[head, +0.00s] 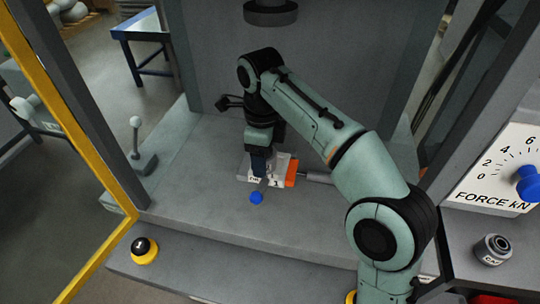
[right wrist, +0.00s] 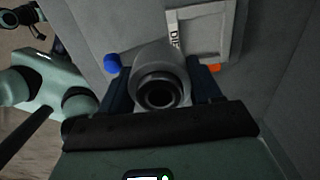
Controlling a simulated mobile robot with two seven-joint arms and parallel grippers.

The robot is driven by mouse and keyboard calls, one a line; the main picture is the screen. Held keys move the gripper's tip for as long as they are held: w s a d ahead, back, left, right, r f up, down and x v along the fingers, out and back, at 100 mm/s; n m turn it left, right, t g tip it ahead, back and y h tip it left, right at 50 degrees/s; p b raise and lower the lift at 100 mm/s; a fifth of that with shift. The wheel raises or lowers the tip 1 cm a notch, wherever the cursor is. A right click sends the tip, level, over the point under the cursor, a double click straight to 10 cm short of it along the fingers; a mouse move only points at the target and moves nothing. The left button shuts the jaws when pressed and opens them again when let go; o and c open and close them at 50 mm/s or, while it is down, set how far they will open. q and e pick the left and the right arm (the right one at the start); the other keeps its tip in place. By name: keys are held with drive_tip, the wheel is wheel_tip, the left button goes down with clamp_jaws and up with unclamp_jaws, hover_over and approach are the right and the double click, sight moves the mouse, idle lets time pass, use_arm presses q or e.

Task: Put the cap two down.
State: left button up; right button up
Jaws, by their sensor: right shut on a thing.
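A light grey round cap (right wrist: 160,64) with a dark ring and hole fills the space between the dark blue fingers of my right gripper (right wrist: 162,90) in the right wrist view. I take it for cap two, but no number on it is clear. In the head view my right gripper (head: 260,173) points down low over the grey machine bed, and its fingers mostly hide the cap. I cannot tell whether the cap touches the surface below. My left gripper is not in view.
A pale plate (right wrist: 229,28) lettered "DIE" and an orange block (head: 292,173) lie close beside the gripper. Another dark-ringed grey fitting (head: 493,249) stands on the right ledge.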

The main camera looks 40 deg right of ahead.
drive_tip(key=w+d, duration=0.1)
drive_tip(key=w+d+f, duration=0.1)
drive_tip(key=d, duration=0.1)
drive_tip(key=w+d+f, duration=0.1)
drive_tip(key=shift+w+d+f, duration=0.25)
drive_tip(key=shift+w+d, duration=0.15)
drive_tip(key=shift+f, duration=0.35)
wheel_tip(320, 180, down, 4)
drive_tip(key=b, duration=0.2)
drive_tip(key=shift+w+d+b, duration=0.1)
drive_tip(key=shift+b, duration=0.25)
drive_tip(key=shift+c, duration=0.7)
drive_tip(key=o, duration=1.1)
drive_tip(key=shift+c, duration=0.2)
drive_tip(key=o, duration=0.4)
drive_tip(key=shift+f, duration=0.1)
drive_tip(key=shift+c, duration=0.2)
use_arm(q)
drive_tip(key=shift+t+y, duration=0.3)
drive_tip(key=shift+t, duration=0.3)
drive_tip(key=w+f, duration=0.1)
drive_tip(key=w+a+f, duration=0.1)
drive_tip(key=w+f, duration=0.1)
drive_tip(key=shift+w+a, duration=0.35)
